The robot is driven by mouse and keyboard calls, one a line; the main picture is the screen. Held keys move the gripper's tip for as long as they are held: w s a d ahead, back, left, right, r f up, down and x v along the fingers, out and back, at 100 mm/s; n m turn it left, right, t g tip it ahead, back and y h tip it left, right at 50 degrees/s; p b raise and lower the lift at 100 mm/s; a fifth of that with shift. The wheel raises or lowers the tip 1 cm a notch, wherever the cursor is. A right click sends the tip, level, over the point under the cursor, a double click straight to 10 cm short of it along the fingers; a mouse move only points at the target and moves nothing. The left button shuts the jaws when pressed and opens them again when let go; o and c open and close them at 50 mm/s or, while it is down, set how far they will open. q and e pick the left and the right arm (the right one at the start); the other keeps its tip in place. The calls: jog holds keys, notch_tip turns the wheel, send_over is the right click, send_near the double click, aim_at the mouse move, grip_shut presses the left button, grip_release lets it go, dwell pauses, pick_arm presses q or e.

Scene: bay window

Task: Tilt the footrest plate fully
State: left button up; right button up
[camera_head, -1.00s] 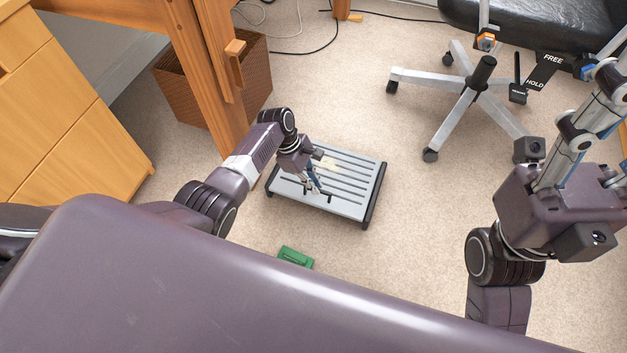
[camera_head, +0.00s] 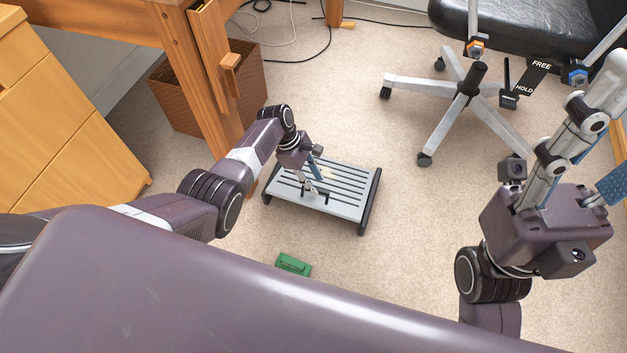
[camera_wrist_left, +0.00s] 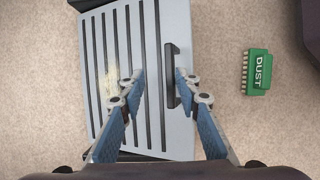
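The footrest plate (camera_head: 345,205), grey with dark slots, sits in a low dark frame on the carpet; its exact tilt is hard to tell. It also fills the middle of the left wrist view (camera_wrist_left: 119,25). A black bar handle (camera_wrist_left: 172,75) is on the plate near its right edge there. My left gripper (camera_head: 312,197) is over the plate's near part. Its fingers (camera_wrist_left: 160,76) are apart, with the handle between the tips, closer to the right finger; contact cannot be told. My right gripper (camera_head: 600,135) is away at the right, its fingers apart and partly out of view.
A green piece marked DUST (camera_head: 293,264) lies on the carpet near the footrest. A wooden desk leg (camera_head: 215,95) and a brown basket (camera_head: 180,100) stand behind left. A black office chair (camera_head: 470,90) stands at the back right. Carpet right of the footrest is clear.

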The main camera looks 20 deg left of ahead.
dwell(0.4)
pick_arm(q)
jog(key=shift+a+r, duration=0.1)
jog(key=shift+r, duration=0.05)
jog(key=v, duration=1.1)
jog(key=shift+r, duration=0.3)
jog(key=shift+a, duration=0.15)
